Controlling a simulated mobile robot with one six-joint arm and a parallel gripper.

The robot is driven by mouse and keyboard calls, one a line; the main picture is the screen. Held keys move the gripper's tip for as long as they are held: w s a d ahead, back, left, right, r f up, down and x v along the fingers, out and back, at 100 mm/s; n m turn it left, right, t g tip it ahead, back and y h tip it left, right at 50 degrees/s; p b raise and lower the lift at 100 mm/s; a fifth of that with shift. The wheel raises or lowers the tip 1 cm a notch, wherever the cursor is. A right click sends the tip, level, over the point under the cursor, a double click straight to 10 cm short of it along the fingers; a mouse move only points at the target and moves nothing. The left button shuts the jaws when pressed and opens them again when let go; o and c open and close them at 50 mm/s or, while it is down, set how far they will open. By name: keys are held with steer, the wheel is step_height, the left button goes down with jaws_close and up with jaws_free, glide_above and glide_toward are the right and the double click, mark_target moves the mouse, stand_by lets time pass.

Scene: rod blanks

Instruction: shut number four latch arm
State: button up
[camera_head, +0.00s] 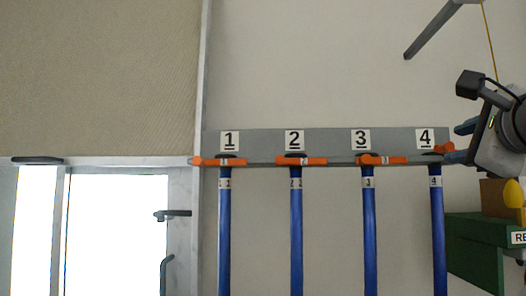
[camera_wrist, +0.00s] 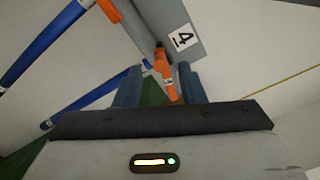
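The number four latch arm (camera_head: 445,149) is orange and shows short at the right end of the grey rail, turned out from it rather than lying along it like the others. In the wrist view the same latch arm (camera_wrist: 165,75) points toward my gripper (camera_wrist: 159,84). My gripper (camera_head: 460,142) is open, with one blue-grey finger on each side of the latch arm's free end and visible gaps beside it. The number 4 label (camera_head: 425,138) is above the blue rod (camera_head: 438,230) at that place.
Latch arms one (camera_head: 220,162), two (camera_head: 300,161) and three (camera_head: 382,160) lie along the rail (camera_head: 260,142) across their blue rods. A green bin (camera_head: 480,232) stands below my arm at the right. A door (camera_head: 115,230) is at the left.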

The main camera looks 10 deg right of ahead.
mark_target(451, 146)
steer(key=shift+p+x, duration=0.55)
steer(key=shift+x, duration=1.8)
jaws_close()
